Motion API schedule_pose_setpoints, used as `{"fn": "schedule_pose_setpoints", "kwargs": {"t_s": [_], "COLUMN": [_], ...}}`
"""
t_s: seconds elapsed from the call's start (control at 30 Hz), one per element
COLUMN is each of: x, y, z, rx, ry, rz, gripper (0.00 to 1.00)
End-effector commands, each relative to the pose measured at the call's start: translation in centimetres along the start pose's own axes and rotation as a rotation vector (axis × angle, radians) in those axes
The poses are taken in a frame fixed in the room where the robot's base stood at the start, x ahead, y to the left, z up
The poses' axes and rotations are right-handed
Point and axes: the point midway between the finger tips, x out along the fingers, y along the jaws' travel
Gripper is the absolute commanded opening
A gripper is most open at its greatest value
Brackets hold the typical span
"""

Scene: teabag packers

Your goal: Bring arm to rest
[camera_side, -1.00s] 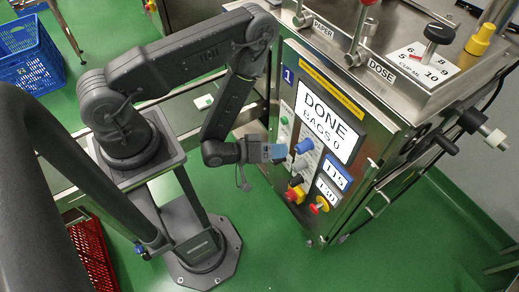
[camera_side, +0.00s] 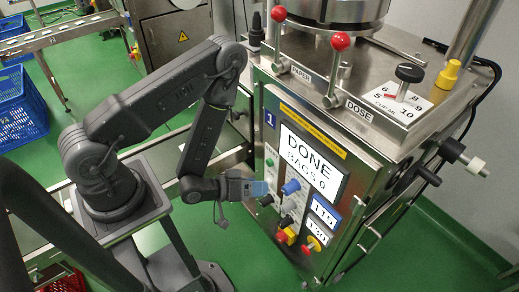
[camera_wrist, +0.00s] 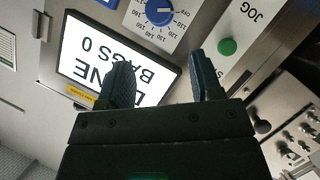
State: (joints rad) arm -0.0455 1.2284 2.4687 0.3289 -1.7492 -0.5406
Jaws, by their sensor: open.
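My gripper (camera_side: 262,188) is in front of the control panel of a steel packing machine (camera_side: 345,215). In the wrist view my gripper (camera_wrist: 163,85) has its two dark fingers spread apart, with nothing between them. The machine's display (camera_side: 312,160) reads DONE, BAGS 0, and it also shows upside down in the wrist view (camera_wrist: 148,88). A blue dial (camera_side: 291,187) lies just right of my fingertips in the side view. In the wrist view the blue dial (camera_wrist: 159,12) and a green button by a JOG label (camera_wrist: 228,47) lie beyond the fingers. Whether the fingertips touch the panel cannot be told.
Red-knobbed PAPER (camera_side: 278,14) and DOSE (camera_side: 339,41) levers stand on the machine top. A red and yellow stop button (camera_side: 286,236) is low on the panel. Blue crates (camera_side: 40,135) stand at the left by a conveyor (camera_side: 60,35). Green floor lies open below.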

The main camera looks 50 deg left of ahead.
Motion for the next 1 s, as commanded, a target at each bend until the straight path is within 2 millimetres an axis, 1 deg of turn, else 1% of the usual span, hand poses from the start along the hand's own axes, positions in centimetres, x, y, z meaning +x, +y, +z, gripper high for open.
{"fn": "schedule_pose_setpoints", "kwargs": {"t_s": [0.03, 0.1, 0.2, 0.33, 0.47, 0.67, 0.77, 0.87, 0.97, 1.0], "x": [1.0, 2.0, 2.9, 3.3, 2.8, 1.1, -0.3, -2.4, -5.1, -6.2], "y": [0.6, 1.1, 2.0, 3.2, 4.5, 6.5, 7.7, 9.2, 10.8, 11.4], "z": [-1.5, -3.2, -5.6, -8.9, -11.7, -15.3, -17.1, -18.9, -20.4, -20.8], "rx": [0.046, 0.107, 0.185, 0.27, 0.332, 0.395, 0.42, 0.442, 0.457, 0.463], "ry": [-0.006, -0.035, -0.073, -0.12, -0.161, -0.216, -0.247, -0.284, -0.328, -0.347], "rz": [-0.011, -0.043, -0.095, -0.164, -0.227, -0.307, -0.346, -0.388, -0.425, -0.437], "gripper": [0.59, 0.59, 0.59, 0.59, 0.59, 0.59, 0.59, 0.59, 0.59, 0.59]}}
